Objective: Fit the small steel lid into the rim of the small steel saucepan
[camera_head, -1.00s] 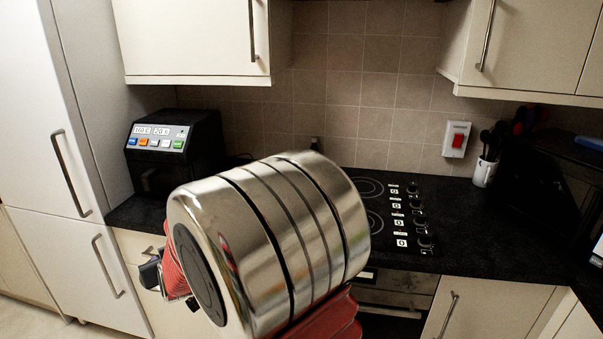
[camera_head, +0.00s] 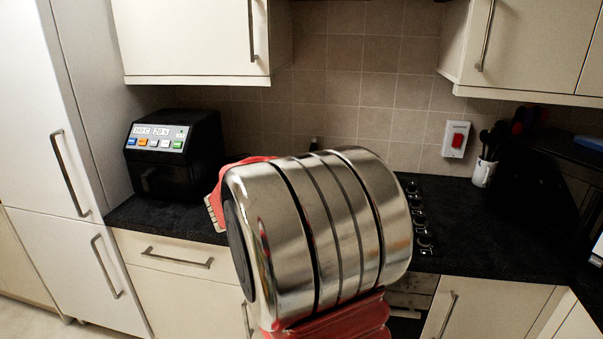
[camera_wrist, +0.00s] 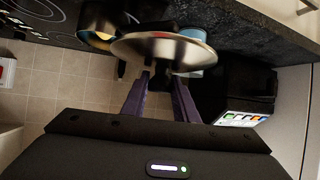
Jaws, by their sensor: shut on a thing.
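The small steel lid (camera_wrist: 165,52) is in the wrist view, a round shiny disc seen at a slant. My gripper (camera_wrist: 163,74) is shut on the lid's dark knob, with one finger on each side. A steel pan (camera_wrist: 97,38) with a warm yellow gleam inside stands beyond the lid, to its left, partly covered by it. I take it to be the small steel saucepan; the lid overlaps it in the picture, and I cannot tell whether they touch. In the head view my own arm hides the gripper, lid and saucepan.
The black hob with knobs (camera_head: 415,215) lies behind my arm; its rings also show in the wrist view (camera_wrist: 40,12). A black appliance with a lit display (camera_head: 165,150) stands on the left worktop. A pale blue thing (camera_wrist: 198,72) shows behind the lid. Wall cupboards (camera_head: 190,40) hang above.

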